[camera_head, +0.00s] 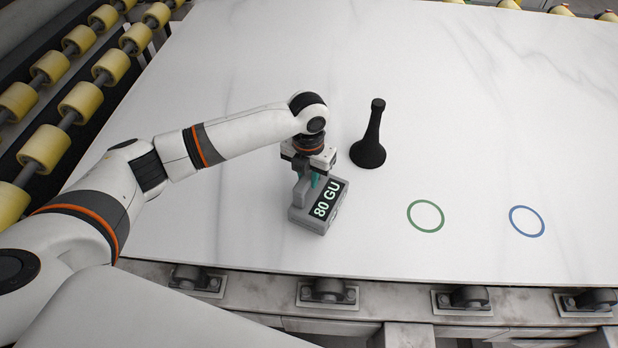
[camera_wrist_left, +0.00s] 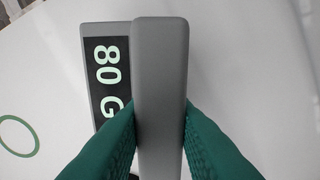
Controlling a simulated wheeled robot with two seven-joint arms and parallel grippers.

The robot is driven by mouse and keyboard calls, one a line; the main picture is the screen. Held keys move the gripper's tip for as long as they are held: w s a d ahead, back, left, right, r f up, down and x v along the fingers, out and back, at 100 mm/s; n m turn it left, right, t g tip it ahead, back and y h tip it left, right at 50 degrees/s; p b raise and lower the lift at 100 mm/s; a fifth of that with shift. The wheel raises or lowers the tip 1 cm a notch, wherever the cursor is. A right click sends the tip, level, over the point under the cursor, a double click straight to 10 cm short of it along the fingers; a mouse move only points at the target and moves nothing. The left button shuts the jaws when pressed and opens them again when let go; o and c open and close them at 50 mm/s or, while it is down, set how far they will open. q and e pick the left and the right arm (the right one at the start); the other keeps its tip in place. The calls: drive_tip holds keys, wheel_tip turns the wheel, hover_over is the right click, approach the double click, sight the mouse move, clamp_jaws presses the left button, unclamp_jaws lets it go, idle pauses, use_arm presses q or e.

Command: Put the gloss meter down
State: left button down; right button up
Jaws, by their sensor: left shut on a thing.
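The gloss meter (camera_head: 312,218) is a grey box with a handle and a dark display reading "80 GU". It is on or just above the white stone slab (camera_head: 450,110); I cannot tell whether it touches. My left gripper (camera_head: 312,180) is over it, with its green fingers shut on the handle. In the left wrist view the grey handle (camera_wrist_left: 160,70) sits between the two green fingertips (camera_wrist_left: 160,115), and the display (camera_wrist_left: 105,75) shows beside it, its lower part hidden. My right gripper is in neither view.
A black cone-shaped object with a knobbed top (camera_head: 370,140) stands upright right of the gripper. A green ring (camera_head: 409,214) and a blue ring (camera_head: 511,219) are marked on the slab farther right. Yellow rollers (camera_head: 82,100) line the left side.

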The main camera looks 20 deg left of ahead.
use_arm(q)
drive_tip(key=shift+f, duration=0.55)
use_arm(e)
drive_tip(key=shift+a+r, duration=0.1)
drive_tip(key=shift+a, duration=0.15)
use_arm(q)
drive_tip(key=shift+f, duration=0.1)
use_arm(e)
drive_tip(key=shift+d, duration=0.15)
use_arm(q)
drive_tip(key=c, duration=1.2)
unclamp_jaws()
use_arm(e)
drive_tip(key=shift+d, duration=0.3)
use_arm(q)
wheel_tip(320, 180, up, 12)
drive_tip(key=b, duration=0.2)
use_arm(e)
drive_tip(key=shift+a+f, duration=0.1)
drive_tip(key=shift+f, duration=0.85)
use_arm(q)
drive_tip(key=shift+a, duration=0.1)
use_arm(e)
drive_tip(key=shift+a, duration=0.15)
